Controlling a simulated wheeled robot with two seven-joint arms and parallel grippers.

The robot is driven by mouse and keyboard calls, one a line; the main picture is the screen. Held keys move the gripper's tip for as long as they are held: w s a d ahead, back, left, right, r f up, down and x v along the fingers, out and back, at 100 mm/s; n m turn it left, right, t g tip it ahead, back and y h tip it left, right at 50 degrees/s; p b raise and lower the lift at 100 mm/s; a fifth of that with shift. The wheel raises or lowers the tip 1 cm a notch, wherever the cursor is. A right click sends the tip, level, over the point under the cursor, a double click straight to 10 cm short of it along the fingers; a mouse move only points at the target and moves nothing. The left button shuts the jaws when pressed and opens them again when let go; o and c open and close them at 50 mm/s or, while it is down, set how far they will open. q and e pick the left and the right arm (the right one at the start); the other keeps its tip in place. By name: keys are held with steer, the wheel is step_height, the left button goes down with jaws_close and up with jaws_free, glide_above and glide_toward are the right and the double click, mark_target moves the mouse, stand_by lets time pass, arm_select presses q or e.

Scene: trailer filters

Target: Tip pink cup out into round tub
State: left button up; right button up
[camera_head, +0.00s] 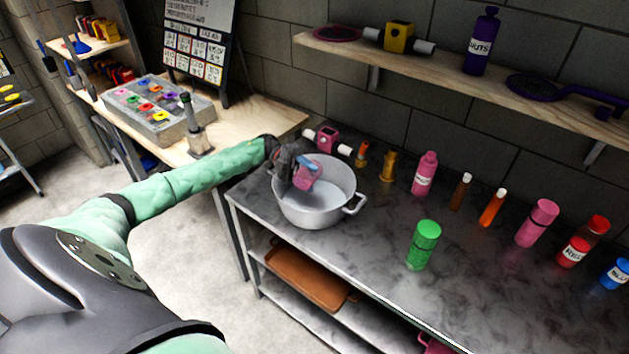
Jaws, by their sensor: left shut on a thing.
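The round tub (342,209) is a light grey metal pot with side handles, standing at the left end of the grey worktop. My left gripper (297,172) reaches over the tub's left side and is shut on the pink cup (308,177). The fingers and part of the cup hide each other, and I cannot tell what is in the cup. My right gripper is not in view.
On the worktop (374,261) stand a green canister (423,244), a pink bottle (425,173), a pink canister (537,222) and several small bottles. A pink device (327,141) sits behind the tub. A wall shelf (457,74) hangs above. Bare worktop lies right of the tub.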

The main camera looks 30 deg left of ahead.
arm_select(q)
steer(key=shift+w+r+n, duration=0.1)
steer(key=shift+n, duration=0.2)
steer(key=shift+w+r+n, duration=0.1)
steer(key=shift+n, duration=0.2)
stand_by(0.3)
steer(key=shift+w+r+h, duration=0.1)
steer(key=shift+h, duration=0.2)
steer(key=shift+w+a+r+n, duration=0.15)
steer(key=shift+w+n, duration=0.1)
steer(key=shift+n, duration=0.45)
steer(key=shift+w+h, duration=0.1)
steer(key=shift+h, duration=0.2)
steer(key=shift+r+n, duration=0.1)
steer(key=shift+n, duration=0.3)
steer(key=shift+w, duration=0.15)
steer(key=shift+w+r+n, duration=0.1)
steer(key=shift+n, duration=0.3)
